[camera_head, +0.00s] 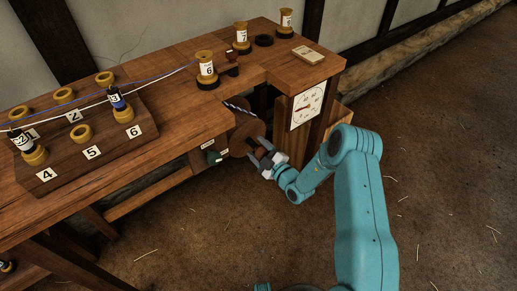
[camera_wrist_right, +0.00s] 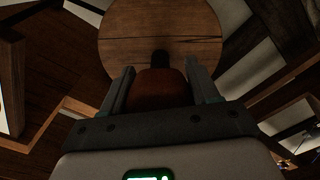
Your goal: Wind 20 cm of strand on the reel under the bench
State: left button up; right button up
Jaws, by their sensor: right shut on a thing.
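The wooden reel (camera_head: 243,136) sits under the bench (camera_head: 150,75), in the recess below its right part. Its round face (camera_wrist_right: 160,38) fills the top middle of the right wrist view. A twisted pale and dark strand (camera_head: 238,107) runs at the top of the reel. My right gripper (camera_head: 263,157) is shut on the reel's brown handle (camera_wrist_right: 160,88), with one finger on each side of it. The handle stands out from the reel's face. A white dial (camera_head: 307,104) with a pointer faces out on the bench's end. My left gripper is not in view.
A green knob (camera_head: 213,157) sits left of the reel. A wooden panel (camera_head: 298,138) stands close beside my right gripper. The floor at right is open, with scattered straw.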

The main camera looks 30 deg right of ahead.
jog(key=shift+m, duration=0.3)
jog(key=o, duration=1)
jog(key=s, duration=0.5)
jog(key=s+d+p, duration=0.1)
jog(key=s, duration=1)
jog(key=shift+s+d, duration=0.15)
